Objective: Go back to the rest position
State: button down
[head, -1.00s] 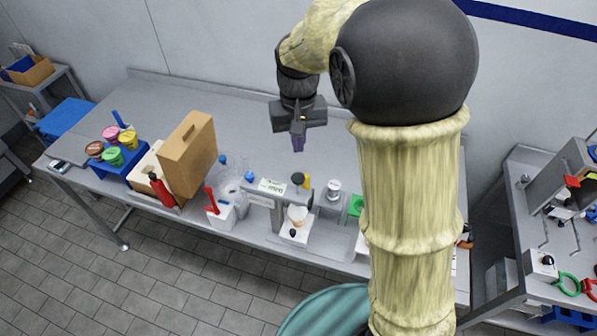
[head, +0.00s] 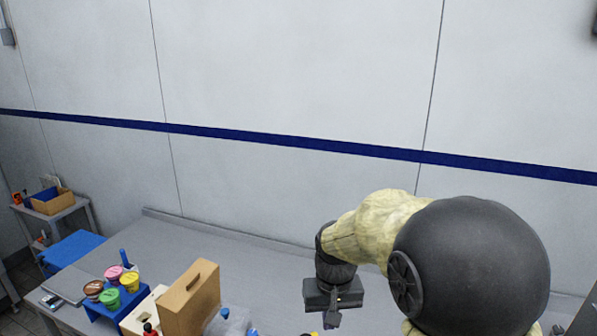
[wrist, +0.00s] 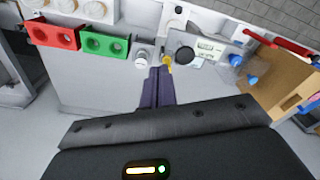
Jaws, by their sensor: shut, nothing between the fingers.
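My gripper (head: 333,316) hangs from my arm above the grey table in the head view, right of the brown box. In the wrist view its two dark purple fingers (wrist: 158,88) are together and hold nothing. They show over the bare table top, with the table's row of equipment beyond them. The fingertips are near the lower edge of the head view and touch nothing that I can make out.
The grey table (head: 260,262) carries a brown box (head: 190,300) and a blue stand with several coloured tubs (head: 130,282). In the wrist view are a red holder (wrist: 52,35), a green holder (wrist: 105,43) and a white device (wrist: 207,48). The wall (head: 290,80) is behind.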

jog(key=s+d+f+m+t+b, duration=0.1)
jog(key=s+d+f+b, duration=0.3)
jog(key=s+d+f, duration=0.5)
jog(key=shift+s+f+t, duration=0.4)
jog(key=shift+s+t, duration=0.1)
jog(key=shift+s, duration=0.1)
